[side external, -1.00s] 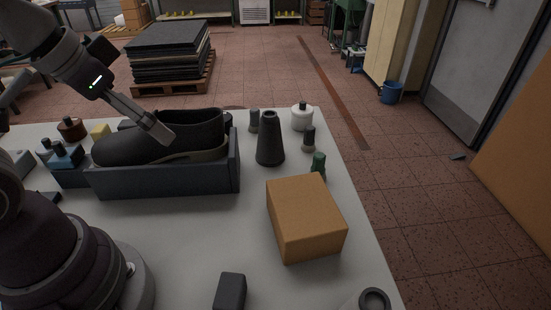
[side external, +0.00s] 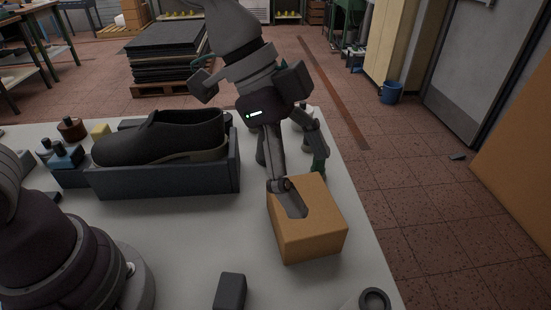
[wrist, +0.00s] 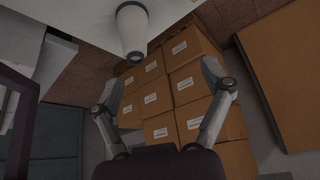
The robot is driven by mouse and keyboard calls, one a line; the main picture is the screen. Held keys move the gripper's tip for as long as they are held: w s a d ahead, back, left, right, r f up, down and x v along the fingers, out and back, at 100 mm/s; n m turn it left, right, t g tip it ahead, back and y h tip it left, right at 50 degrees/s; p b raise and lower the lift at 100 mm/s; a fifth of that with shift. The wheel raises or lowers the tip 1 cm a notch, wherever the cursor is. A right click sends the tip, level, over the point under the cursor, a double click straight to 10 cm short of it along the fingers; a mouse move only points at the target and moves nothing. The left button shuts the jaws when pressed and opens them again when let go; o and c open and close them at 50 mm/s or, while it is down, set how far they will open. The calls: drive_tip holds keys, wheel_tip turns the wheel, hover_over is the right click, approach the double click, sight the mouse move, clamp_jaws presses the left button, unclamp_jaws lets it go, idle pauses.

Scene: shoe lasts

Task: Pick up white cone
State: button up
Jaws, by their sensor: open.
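A pale cone (side external: 371,301) with a dark hole in its top stands at the table's front right edge in the side view, partly cut off by the picture's bottom. In the wrist view a white cone (wrist: 132,32) shows at the top, near the table edge, beyond and apart from my fingers. My gripper (side external: 305,180) is open and empty, with its fingers in front of and over the orange-brown box. In the wrist view its two fingers (wrist: 162,78) are spread wide with nothing between them. The dark cone behind the box is mostly hidden by my gripper.
The orange-brown box (side external: 312,233) stands between my gripper and the pale cone. A grey tray (side external: 165,180) holds a dark shoe (side external: 160,140). A dark block (side external: 229,291) lies at the front. Stacked cartons (wrist: 180,85) stand below, past the table edge.

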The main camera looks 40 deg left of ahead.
sight(375, 304)
drive_tip(key=d+f+m, duration=0.1)
drive_tip(key=d+f, duration=0.2)
drive_tip(key=s+d+f+m+g, duration=0.1)
drive_tip(key=d+f, duration=0.3)
drive_tip(key=s+d+f+m+g+h, duration=0.1)
drive_tip(key=d+f, duration=0.2)
drive_tip(key=d, duration=0.1)
drive_tip(key=shift+f, duration=0.4)
drive_tip(key=c, duration=1.3)
